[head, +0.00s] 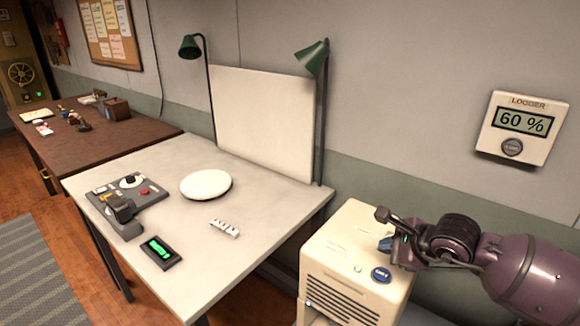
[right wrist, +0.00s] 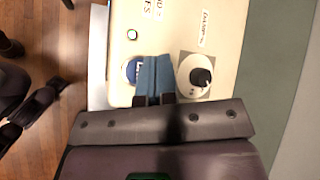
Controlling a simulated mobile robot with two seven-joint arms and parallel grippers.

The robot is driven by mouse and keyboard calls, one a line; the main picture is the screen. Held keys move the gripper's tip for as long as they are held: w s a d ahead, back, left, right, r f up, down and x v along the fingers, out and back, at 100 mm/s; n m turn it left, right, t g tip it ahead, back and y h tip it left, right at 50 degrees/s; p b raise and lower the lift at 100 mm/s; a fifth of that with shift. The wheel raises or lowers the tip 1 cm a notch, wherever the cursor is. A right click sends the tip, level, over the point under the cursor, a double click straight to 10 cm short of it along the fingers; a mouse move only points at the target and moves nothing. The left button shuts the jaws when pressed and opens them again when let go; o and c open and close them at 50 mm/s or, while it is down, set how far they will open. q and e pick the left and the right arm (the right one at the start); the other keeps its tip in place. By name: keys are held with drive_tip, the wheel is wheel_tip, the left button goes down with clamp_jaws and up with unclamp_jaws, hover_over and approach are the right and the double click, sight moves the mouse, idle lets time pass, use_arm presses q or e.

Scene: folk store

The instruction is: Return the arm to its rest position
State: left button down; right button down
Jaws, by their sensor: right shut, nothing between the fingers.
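My right arm comes in from the right in the head view. Its purple forearm ends in the right gripper (head: 386,244), over the top of a cream cabinet (head: 345,240). In the right wrist view, the blue fingers of the right gripper (right wrist: 154,72) are together with nothing between them. They lie between a blue button (right wrist: 130,70), partly hidden, and a black knob on a white dial (right wrist: 200,77). I cannot tell if the fingertips touch the cabinet top. The blue button (head: 381,275) also shows in the head view. My left gripper is not in view.
A wall logger (head: 521,121) reads 60 %. A pale table (head: 265,210) holds a white disc (head: 206,184), a control panel (head: 142,190) and a green-screen device (head: 160,252). Green lamps (head: 315,58) stand at its back. A brown table (head: 90,140) is farther left.

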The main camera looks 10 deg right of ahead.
drive_tip(key=s+a+f+m+t+y, duration=0.3)
drive_tip(key=s+a+m+y, duration=0.55)
drive_tip(key=m, duration=0.45)
drive_tip(key=s+d+f+m+h, duration=0.1)
drive_tip(key=s+f+m+h, duration=0.2)
drive_tip(key=f+m, duration=0.3)
drive_tip(key=s+d+f+m+h, duration=0.2)
drive_tip(key=s+f+m+h, duration=0.2)
drive_tip(key=m, duration=1.3)
drive_tip(key=s+d+f+m+h, duration=0.1)
drive_tip(key=s+f+m+h, duration=0.3)
drive_tip(key=f+m, duration=0.4)
drive_tip(key=m+h, duration=0.1)
drive_tip(key=m, duration=0.3)
drive_tip(key=shift+d+f, duration=0.2)
drive_tip(key=shift+f, duration=0.1)
drive_tip(key=shift+s+m, duration=0.1)
drive_tip(key=shift+m, duration=0.2)
